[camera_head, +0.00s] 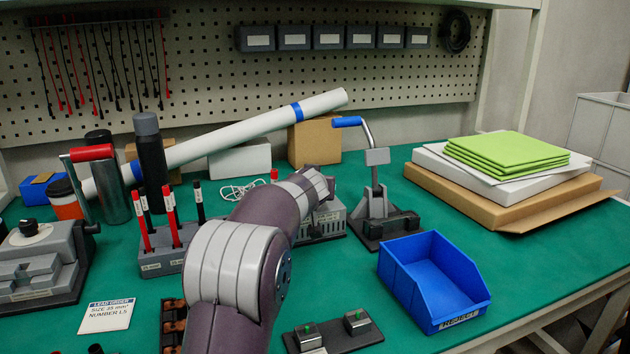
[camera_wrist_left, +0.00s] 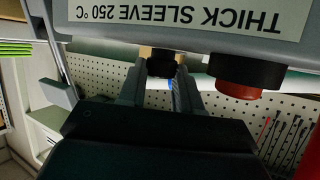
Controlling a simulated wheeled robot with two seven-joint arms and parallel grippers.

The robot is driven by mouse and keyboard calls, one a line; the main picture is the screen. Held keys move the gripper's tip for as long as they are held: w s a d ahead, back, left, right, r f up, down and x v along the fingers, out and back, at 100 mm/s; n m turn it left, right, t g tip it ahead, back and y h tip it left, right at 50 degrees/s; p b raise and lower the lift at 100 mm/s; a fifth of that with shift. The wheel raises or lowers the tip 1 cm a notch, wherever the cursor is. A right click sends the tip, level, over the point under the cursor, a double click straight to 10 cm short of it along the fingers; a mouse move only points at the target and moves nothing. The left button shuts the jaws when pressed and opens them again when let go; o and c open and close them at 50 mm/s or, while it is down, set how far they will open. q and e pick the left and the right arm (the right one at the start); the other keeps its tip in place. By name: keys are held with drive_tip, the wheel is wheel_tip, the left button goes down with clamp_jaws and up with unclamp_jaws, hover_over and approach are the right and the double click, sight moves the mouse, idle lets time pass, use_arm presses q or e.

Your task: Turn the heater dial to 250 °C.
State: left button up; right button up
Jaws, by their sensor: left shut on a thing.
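The heater is a grey vented box (camera_head: 328,222) at mid-table in the head view, largely hidden behind my left arm. In the left wrist view its casing (camera_wrist_left: 90,20) fills the top, with an upside-down label (camera_wrist_left: 180,15) reading "THICK SLEEVE 250 °C". The dark dial (camera_wrist_left: 162,62) sits between the fingertips of my left gripper (camera_wrist_left: 163,74), which is shut on it. The dial's pointer and setting cannot be read. A red round part (camera_wrist_left: 247,85) on a dark collar is beside it. In the head view the fingers and dial are hidden. My right gripper is not in view.
A lever press (camera_head: 376,205) stands right of the heater, with a blue reject bin (camera_head: 432,280) in front of it. A rack (camera_head: 168,255) of red and black markers is left of my arm. A small grey fixture plate (camera_head: 335,335) lies at the front.

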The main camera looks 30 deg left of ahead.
use_arm(q)
drive_tip(key=o, duration=1)
drive_tip(key=shift+o, duration=0.2)
drive_tip(key=v, duration=1.2)
drive_tip(key=shift+s+d+r, duration=0.2)
drive_tip(key=shift+s, duration=0.05)
drive_tip(key=shift+r, duration=0.1)
